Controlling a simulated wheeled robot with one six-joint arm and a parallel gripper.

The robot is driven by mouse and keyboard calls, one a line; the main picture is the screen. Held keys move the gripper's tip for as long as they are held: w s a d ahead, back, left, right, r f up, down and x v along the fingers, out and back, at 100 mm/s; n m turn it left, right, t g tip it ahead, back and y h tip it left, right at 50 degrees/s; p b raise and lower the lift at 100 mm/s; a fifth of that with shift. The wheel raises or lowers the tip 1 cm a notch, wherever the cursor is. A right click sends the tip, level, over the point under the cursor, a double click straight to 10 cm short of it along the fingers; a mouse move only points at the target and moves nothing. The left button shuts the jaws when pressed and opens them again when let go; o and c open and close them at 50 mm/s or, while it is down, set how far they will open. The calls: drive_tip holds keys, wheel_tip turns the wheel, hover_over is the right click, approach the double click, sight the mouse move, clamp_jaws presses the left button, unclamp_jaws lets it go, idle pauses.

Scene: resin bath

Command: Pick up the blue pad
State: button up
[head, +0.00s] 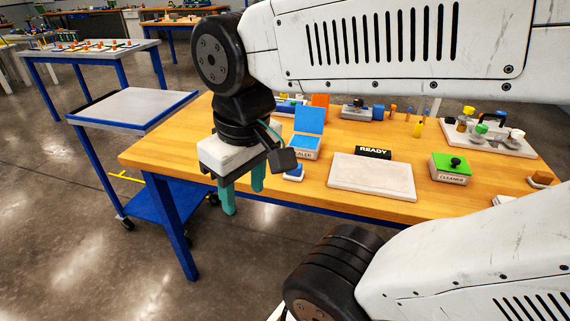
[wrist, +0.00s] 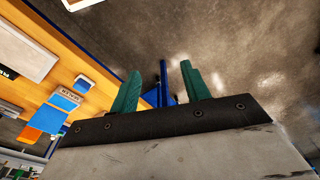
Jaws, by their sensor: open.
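A small pad (head: 294,173) with a blue top and a pale base lies on the wooden table near its front edge, just in front of the sealer box. It also shows in the wrist view (wrist: 83,84), left of the fingers. My gripper (head: 243,202) points down, its two teal fingers apart with nothing between them. In the head view it is left of the pad and clear of it; in the wrist view the fingers (wrist: 162,80) are over floor beyond the table edge. The sealer box (head: 303,154) has a raised blue lid (head: 309,121).
A white board (head: 372,177) and a READY sign (head: 373,152) are right of the pad. A green-topped cleaner box (head: 451,169) stands farther right. A blue-framed cart (head: 133,108) stands left of the table.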

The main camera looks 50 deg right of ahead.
drive_tip(key=o, duration=0.4)
drive_tip(key=w+d+m, duration=0.1)
drive_tip(key=w, duration=0.1)
drive_tip(key=w+d+m, duration=0.1)
drive_tip(key=w+d, duration=0.1)
drive_tip(key=shift+d, duration=0.1)
drive_tip(key=shift+c, duration=0.2)
drive_tip(key=w+d+f+m, duration=0.2)
drive_tip(key=w+d+m, duration=0.2)
drive_tip(key=d, duration=0.3)
drive_tip(key=w+d+f+m, duration=0.3)
drive_tip(key=w+d, duration=0.2)
drive_tip(key=d, duration=0.3)
drive_tip(key=d+f+m, duration=0.1)
drive_tip(key=d+f, duration=0.1)
drive_tip(key=d, duration=0.2)
drive_tip(key=d+f+m, duration=0.2)
drive_tip(key=d, duration=0.2)
drive_tip(key=d+f+m+g, duration=0.1)
drive_tip(key=d+f, duration=0.1)
drive_tip(key=d, duration=0.2)
drive_tip(key=shift+s+d+f+m, duration=0.15)
drive_tip(key=shift+d+f+m, duration=0.1)
drive_tip(key=shift+d+m, duration=0.05)
drive_tip(key=shift+s+f, duration=0.1)
drive_tip(key=shift+f, duration=3.8)
